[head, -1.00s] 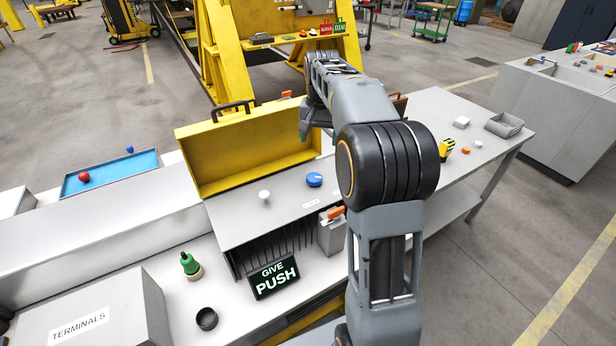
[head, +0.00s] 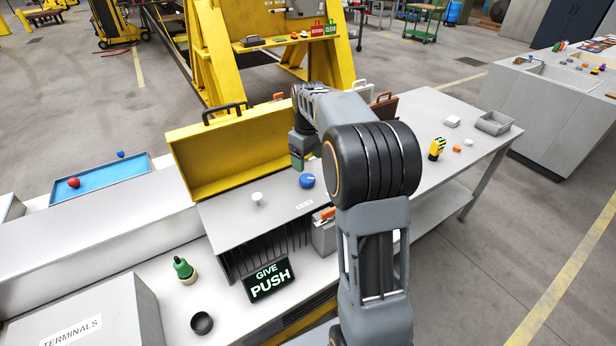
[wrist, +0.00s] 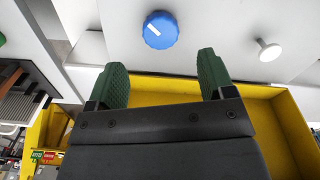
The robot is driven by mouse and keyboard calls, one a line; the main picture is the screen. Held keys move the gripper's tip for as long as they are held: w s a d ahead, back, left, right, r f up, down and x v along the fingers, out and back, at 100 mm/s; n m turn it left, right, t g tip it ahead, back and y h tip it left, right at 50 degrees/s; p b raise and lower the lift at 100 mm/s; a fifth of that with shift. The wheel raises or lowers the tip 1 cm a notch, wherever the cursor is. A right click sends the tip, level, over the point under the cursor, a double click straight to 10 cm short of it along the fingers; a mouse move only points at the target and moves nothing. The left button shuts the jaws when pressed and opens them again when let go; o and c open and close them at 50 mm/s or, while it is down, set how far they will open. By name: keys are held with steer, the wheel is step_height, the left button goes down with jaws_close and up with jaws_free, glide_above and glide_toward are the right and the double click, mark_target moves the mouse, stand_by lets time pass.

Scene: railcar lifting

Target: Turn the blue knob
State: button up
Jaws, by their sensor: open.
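The blue knob (head: 307,181) stands on the grey top of a box on the bench, with a white mark on its face. It also shows in the wrist view (wrist: 160,30), at the top centre, just beyond the fingertips and apart from them. My gripper (wrist: 160,72) is open, with its two green fingers spread and nothing between them. In the head view my gripper (head: 298,165) is just behind and left of the knob, partly hidden by my wrist.
A white knob (head: 257,199) stands left of the blue knob. An open yellow box (head: 225,160) is right behind the panel. A "GIVE PUSH" sign (head: 268,279) stands in front. An orange-handled switch (head: 327,214) is at the right, near my arm.

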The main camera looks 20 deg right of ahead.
mark_target(308, 178)
steer(key=shift+f, duration=3.55)
steer(key=c, duration=0.9)
